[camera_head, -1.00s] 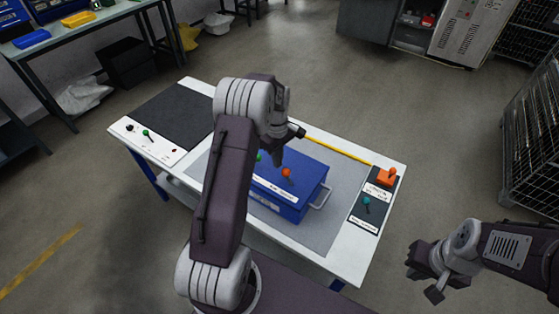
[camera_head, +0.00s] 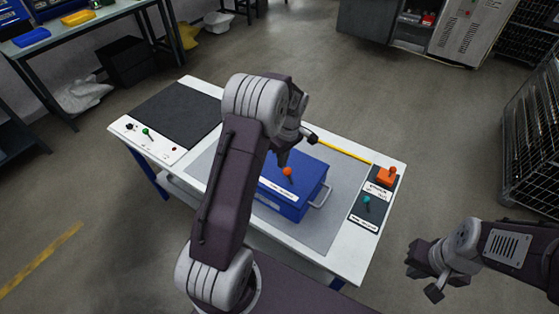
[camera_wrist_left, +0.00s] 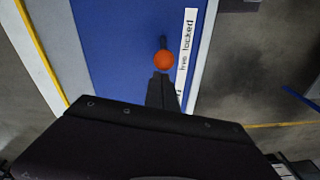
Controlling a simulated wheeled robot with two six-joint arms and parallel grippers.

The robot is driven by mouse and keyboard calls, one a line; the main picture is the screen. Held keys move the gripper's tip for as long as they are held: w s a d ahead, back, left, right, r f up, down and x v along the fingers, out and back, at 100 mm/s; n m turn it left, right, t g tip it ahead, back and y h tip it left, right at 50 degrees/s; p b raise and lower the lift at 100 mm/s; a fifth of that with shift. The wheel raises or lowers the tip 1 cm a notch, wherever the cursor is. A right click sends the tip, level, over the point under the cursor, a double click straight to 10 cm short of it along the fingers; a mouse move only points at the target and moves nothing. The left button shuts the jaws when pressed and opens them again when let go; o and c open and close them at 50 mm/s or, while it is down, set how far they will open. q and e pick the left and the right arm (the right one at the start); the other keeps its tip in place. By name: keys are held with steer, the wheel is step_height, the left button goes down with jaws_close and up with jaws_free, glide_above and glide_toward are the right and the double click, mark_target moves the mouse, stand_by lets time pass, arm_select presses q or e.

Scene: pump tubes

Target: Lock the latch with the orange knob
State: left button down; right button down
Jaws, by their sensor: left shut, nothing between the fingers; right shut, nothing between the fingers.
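The blue box (camera_head: 309,182) stands on the grey mat of the white workbench. The orange knob (camera_head: 287,172) sits on a short dark lever on the box's top, by a white label strip (camera_head: 276,189). In the left wrist view the orange knob (camera_wrist_left: 164,60) is just beyond my left fingertips, beside the strip reading "lockd"-like text ending in "locked". My left gripper (camera_head: 283,161) is shut and empty, pointing down close to the knob; whether it touches the knob I cannot tell. My right gripper (camera_head: 421,284) is shut and empty, off the bench at the lower right.
At the bench's right end are an orange block with a knob (camera_head: 388,176) and a teal-knobbed lever (camera_head: 366,203). A panel with a green-knobbed lever (camera_head: 147,134) is at the left. A yellow strip (camera_head: 345,151) runs behind the box. The box has a metal side handle (camera_head: 322,197).

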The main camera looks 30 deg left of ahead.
mark_target(290, 170)
arm_select(q)
steer(key=shift+d+y+b, duration=0.55)
steer(key=shift+d+y, duration=0.05)
steer(key=shift+d, duration=0.15)
steer(key=d+y+b, duration=0.2)
steer(key=b, duration=0.1)
steer(key=d+y+b, duration=0.1)
steer(key=y+b, duration=0.1)
steer(key=shift+s+d+t+b, duration=0.2)
steer(key=shift+d+t+b, duration=0.1)
steer(key=shift+d+b, duration=0.1)
steer(key=shift+s+d+r+y+b, duration=0.1)
steer(key=shift+d+y+b, duration=0.55)
steer(key=shift+y, duration=0.25)
steer(key=shift+a+r+p, duration=0.2)
steer(key=shift+r+p, duration=0.15)
steer(key=shift+r, duration=0.1)
steer(key=shift+r+p, duration=0.35)
steer(key=shift+r, duration=0.3)
